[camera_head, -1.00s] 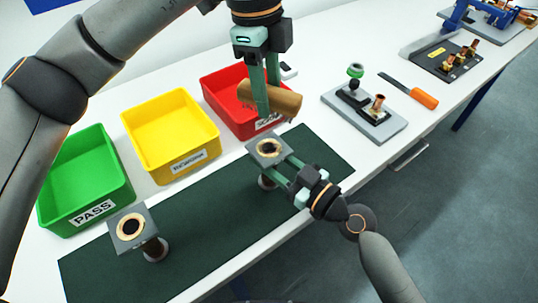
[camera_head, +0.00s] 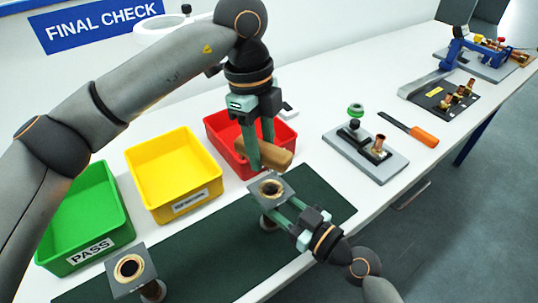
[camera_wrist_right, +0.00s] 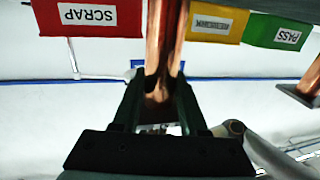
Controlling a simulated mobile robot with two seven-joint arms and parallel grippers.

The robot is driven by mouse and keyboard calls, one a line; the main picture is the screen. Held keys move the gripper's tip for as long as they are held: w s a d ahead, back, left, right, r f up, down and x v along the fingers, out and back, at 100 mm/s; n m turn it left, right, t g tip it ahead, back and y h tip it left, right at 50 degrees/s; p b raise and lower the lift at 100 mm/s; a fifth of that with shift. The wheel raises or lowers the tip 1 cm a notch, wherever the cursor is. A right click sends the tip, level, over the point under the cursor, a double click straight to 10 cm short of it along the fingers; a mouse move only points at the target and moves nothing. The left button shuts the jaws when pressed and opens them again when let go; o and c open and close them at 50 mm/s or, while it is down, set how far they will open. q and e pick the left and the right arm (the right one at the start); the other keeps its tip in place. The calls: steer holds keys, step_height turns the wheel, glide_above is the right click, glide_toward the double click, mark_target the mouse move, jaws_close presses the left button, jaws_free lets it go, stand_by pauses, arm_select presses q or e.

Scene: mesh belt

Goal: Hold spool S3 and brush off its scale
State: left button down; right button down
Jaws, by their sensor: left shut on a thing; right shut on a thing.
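The spool (camera_head: 287,185), with a square grey top flange and a copper-rimmed bore, stands upright over the dark green mat (camera_head: 205,245). My right gripper (camera_head: 282,209) is shut on it below the top flange. Its copper body shows between the right fingers in the right wrist view (camera_wrist_right: 157,88). I cannot read a label on it. My left gripper (camera_head: 258,150) is shut on a tan wooden brush (camera_head: 279,157), just above and behind the spool's top. The bristles are mostly hidden, and I cannot tell whether they touch the spool. Scale is too small to make out.
A second spool (camera_head: 111,276) stands at the mat's lower left. Green (camera_head: 112,245), yellow (camera_head: 150,205) and red (camera_head: 222,150) bins line the back of the mat. A grey fixture plate (camera_head: 380,172) and an orange-handled tool (camera_head: 424,137) lie to the right. The mat between the spools is clear.

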mark_target(263, 185)
stand_by(0.3)
arm_select(q)
steer(key=shift+f, duration=2.65)
steer(key=shift+f, duration=0.45)
